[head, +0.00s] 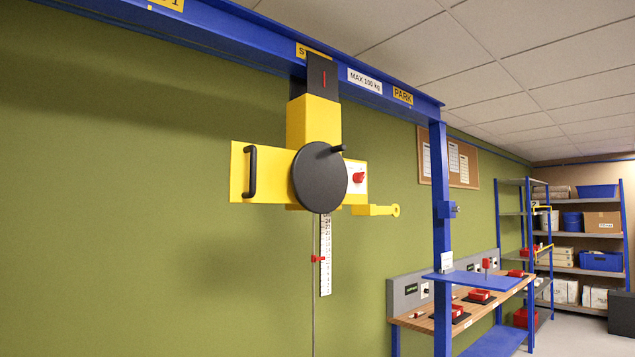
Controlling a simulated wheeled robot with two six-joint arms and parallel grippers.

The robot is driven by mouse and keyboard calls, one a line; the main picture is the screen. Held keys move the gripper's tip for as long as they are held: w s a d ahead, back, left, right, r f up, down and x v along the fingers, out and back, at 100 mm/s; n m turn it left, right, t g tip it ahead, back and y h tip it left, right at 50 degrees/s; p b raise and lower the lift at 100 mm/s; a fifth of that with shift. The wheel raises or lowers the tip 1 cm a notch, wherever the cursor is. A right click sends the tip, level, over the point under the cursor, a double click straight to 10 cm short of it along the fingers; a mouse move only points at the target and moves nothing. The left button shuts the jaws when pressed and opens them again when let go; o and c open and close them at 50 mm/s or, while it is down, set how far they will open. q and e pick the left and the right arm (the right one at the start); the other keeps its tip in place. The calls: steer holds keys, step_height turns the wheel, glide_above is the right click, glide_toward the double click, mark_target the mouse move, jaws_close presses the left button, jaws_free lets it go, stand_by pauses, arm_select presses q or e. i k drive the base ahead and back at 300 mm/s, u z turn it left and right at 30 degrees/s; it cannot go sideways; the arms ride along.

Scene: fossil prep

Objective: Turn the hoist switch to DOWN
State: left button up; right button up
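The hoist switch (359,176) is a small red knob on a white plate at the right side of the yellow hoist body (312,122). The plate's markings are too small to read, so I cannot tell which position the knob points to. A large black disc wheel (319,178) with a knob handle sits just left of the switch. A black bar handle (250,172) is on the hoist's left plate. Neither of my grippers is in the head view.
The hoist hangs from a blue overhead beam (420,100) with a PARK label, beside a blue post (441,230). A yellow arm with a ring (378,210) juts out below the switch. A white scale (325,260) hangs below. A workbench (460,318) and shelves stand at right.

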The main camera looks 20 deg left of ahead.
mark_target(357, 177)
steer(key=z, duration=0.5)
steer(key=i, duration=1.55)
steer(key=u, duration=0.65)
